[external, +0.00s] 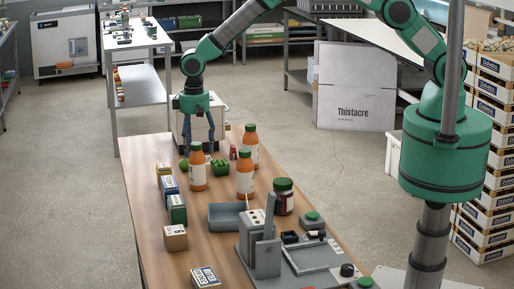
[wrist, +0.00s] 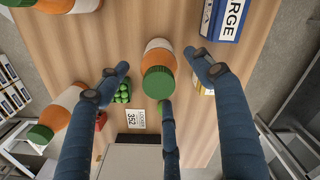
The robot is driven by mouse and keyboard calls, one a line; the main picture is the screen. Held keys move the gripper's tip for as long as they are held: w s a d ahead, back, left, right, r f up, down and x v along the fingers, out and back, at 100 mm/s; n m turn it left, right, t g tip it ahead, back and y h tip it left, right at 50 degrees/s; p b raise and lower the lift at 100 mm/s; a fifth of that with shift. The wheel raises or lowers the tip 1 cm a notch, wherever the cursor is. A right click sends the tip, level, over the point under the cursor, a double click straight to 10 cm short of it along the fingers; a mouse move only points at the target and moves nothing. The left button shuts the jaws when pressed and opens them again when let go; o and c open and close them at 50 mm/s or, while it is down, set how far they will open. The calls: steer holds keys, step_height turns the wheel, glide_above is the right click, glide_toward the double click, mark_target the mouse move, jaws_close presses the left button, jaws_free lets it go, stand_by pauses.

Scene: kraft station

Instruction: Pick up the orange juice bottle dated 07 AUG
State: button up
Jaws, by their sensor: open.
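Three orange juice bottles with green caps stand on the wooden table: a left one (external: 198,172), a front one (external: 245,181) and a back right one (external: 251,148). No date is readable on any of them. My gripper (external: 198,148) points down, open and empty, just behind and above the left bottle. In the wrist view, this bottle (wrist: 158,58) appears between my spread blue fingers, its cap facing the camera; I see no contact. Another bottle (wrist: 57,112) is at the left there, and part of a third (wrist: 70,5) at the top left.
Small boxes, including a blue one (external: 170,187), line the table's left edge. Green items (external: 220,168) sit right of the left bottle. A grey tray (external: 226,217), a dark jar (external: 284,197) and a grey fixture (external: 265,248) stand nearer the front. A "352" card (wrist: 135,119) lies near the far edge.

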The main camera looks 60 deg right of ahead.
mark_target(197, 159)
steer(key=shift+s+f+p, duration=0.15)
steer(key=shift+f+p, duration=0.4)
steer(key=shift+f, duration=2)
steer(key=c, duration=1.5)
steer(key=shift+r, duration=0.1)
steer(key=shift+r+b, duration=0.7)
steer(key=shift+r, duration=4.25)
